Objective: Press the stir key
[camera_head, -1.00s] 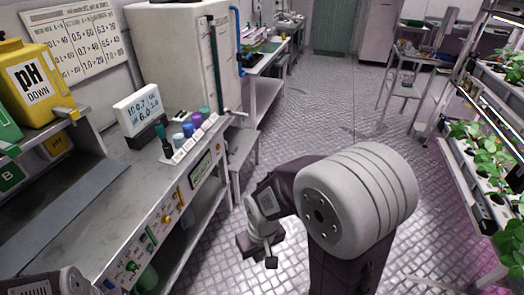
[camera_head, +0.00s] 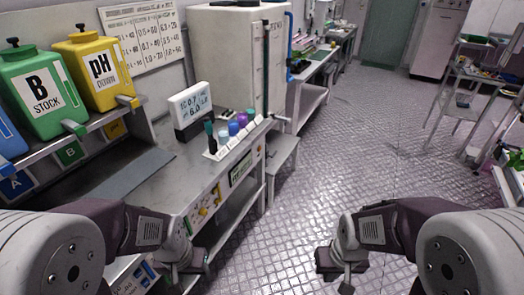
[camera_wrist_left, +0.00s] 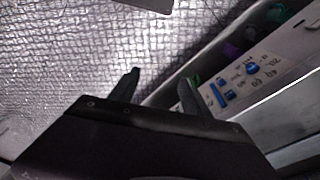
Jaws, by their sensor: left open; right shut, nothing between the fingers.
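A white key panel (camera_head: 130,284) with blue keys shows low on the bench front in the head view, partly hidden by my left arm. It also shows in the left wrist view (camera_wrist_left: 240,92), with several blue keys and small print too blurred to read, so I cannot tell which key is stir. My left gripper (camera_head: 192,272) is in front of the bench front, to the right of the panel. Its two open fingers (camera_wrist_left: 158,80) are empty and apart from the panel. My right gripper (camera_head: 338,278) is shut and empty above the floor, away from the bench.
The bench front carries yellow knobs (camera_head: 205,212) and a display (camera_head: 243,167). On top stand a meter (camera_head: 190,105) and a probe rack (camera_head: 232,140). The floor (camera_head: 300,190) is clear.

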